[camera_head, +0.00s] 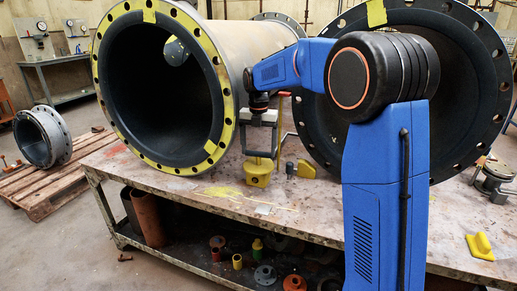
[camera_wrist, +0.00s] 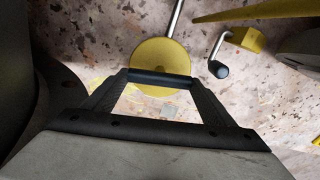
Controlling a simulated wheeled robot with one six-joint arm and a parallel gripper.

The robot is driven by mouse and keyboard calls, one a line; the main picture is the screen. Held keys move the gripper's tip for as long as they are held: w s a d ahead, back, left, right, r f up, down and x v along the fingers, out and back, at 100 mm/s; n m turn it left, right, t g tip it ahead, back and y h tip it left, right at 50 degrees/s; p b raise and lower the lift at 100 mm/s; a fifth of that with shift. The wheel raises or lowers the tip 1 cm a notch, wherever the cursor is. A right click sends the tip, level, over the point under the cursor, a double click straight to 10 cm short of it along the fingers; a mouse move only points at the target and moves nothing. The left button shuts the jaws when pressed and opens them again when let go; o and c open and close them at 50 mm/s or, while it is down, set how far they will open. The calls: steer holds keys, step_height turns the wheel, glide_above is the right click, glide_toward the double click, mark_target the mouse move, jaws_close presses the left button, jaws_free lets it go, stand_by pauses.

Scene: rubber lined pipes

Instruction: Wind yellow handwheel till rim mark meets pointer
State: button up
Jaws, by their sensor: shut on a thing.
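The yellow handwheel (camera_head: 258,174) is low on the bench between the two big pipes. In the wrist view it is a round yellow disc (camera_wrist: 160,55), partly hidden behind my gripper's dark bar. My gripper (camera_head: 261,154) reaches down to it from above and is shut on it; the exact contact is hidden. In the wrist view my gripper (camera_wrist: 160,77) crosses the lower half of the disc. A yellow block (camera_wrist: 246,38) with a bent metal rod and black end (camera_wrist: 218,69) stands beside the disc; I cannot tell if it is the pointer. No rim mark can be made out.
A large pipe (camera_head: 225,70) with a yellow-painted flange is left of my gripper; another dark-lined flange (camera_head: 455,110) is right. A yellow tool (camera_head: 480,246) lies at the bench's right. A metal rod (camera_wrist: 177,18) rises near the disc. The bench front (camera_head: 215,205) is mostly clear.

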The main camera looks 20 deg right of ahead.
mark_target(259, 151)
steer(key=shift+n, duration=2)
steer(key=o, duration=1)
steer(key=shift+o, duration=0.2)
step_height(259, 151, up, 17)
steer(key=shift+r, duration=0.2)
